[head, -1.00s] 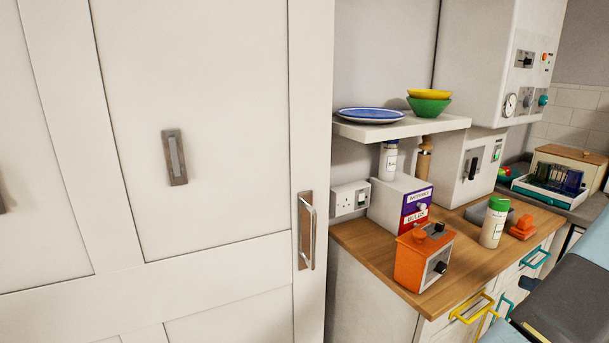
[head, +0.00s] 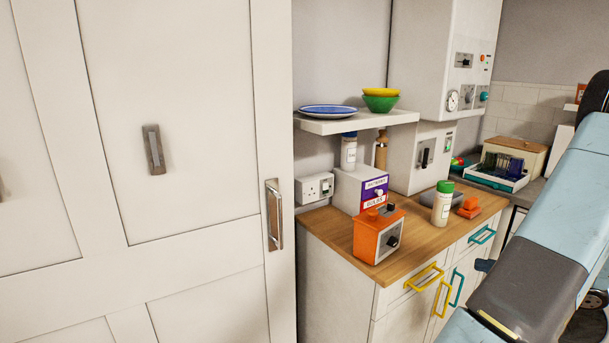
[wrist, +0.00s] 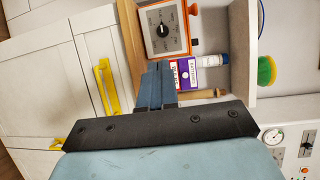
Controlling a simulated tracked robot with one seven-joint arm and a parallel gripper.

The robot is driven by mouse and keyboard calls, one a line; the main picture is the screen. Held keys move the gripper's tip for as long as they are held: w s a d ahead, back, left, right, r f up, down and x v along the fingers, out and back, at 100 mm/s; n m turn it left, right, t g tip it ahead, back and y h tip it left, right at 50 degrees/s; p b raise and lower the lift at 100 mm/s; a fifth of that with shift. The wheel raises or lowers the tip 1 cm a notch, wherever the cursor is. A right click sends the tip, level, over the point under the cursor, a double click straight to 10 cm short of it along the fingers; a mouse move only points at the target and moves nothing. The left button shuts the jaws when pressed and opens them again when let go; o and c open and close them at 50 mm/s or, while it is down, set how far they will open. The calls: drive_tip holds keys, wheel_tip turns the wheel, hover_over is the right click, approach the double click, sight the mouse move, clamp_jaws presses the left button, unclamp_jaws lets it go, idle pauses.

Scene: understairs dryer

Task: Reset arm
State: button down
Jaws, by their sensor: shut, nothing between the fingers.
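My gripper (wrist: 157,85) shows in the wrist view, its blue-grey fingers shut together with nothing between them. It points toward the counter area, with the orange box with a dial (wrist: 166,28) and the purple and white box (wrist: 186,73) beyond the fingertips.
A tall white panelled door (head: 190,130) fills the left. A wooden counter (head: 335,232) holds the orange box (head: 378,234), a green-capped jar (head: 442,203) and other items. Above it a white shelf (head: 350,125) carries a blue plate (head: 328,111) and bowls (head: 381,100). Yellow handles (head: 424,278) stick out below.

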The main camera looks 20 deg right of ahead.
drive_tip(key=w+a+r+n+g+h, duration=0.1)
drive_tip(key=w+a+r+n+g, duration=0.3)
drive_tip(key=a, duration=0.7)
drive_tip(key=w+a+r+n+g+h, duration=0.1)
drive_tip(key=w+a+r+g+h, duration=0.1)
drive_tip(key=a+r+g, duration=0.65)
drive_tip(key=s+a+r+n+t+h, duration=0.2)
drive_tip(key=s+a+r+h, duration=0.2)
drive_tip(key=a, duration=0.5)
drive_tip(key=s+a+r+n+t+h, duration=0.2)
drive_tip(key=s+a+r+t+h, duration=0.1)
drive_tip(key=a, duration=0.6)
wheel_tip(320, 180, up, 2)
drive_tip(key=shift+s+a+n+t+h, duration=0.4)
drive_tip(key=shift+s+h, duration=0.4)
drive_tip(key=shift+s, duration=0.3)
